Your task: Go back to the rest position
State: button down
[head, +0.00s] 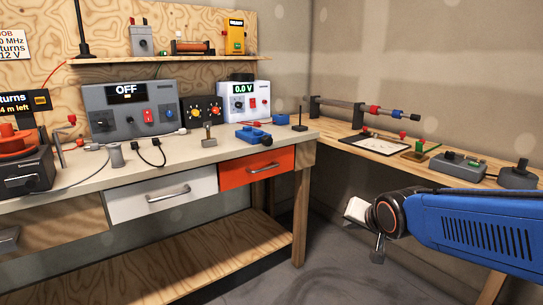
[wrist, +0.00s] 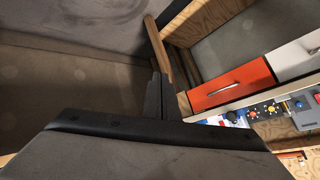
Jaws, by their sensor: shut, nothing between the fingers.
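My gripper (wrist: 158,82) shows in the wrist view with its two dark fingers together and nothing between them. In the head view my blue arm reaches in from the right edge, in front of the right-hand bench, and ends in a dark wrist joint over open floor. I cannot make out the fingers clearly there. The gripper touches nothing that I can see.
The main workbench (head: 190,150) runs along the left, with a white drawer (head: 160,197) and an orange drawer (head: 257,177), both shut. A grey power supply (head: 130,108) stands on it. A wooden side bench (head: 345,131) runs along the right wall. Grey floor (head: 330,265) is clear.

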jog(key=s+d+f+n+g, duration=0.1)
jog(key=s+d, duration=0.1)
jog(key=s, duration=0.6)
jog(key=s+d+f+n+g, duration=0.2)
jog(key=s, duration=0.6)
jog(key=s+d+f+n+g+h, duration=0.1)
jog(key=s+d+g, duration=0.1)
jog(key=s, duration=0.6)
jog(key=shift+s+d+f+n, duration=0.3)
jog(key=shift+d+n, duration=0.1)
jog(key=shift+d, duration=0.05)
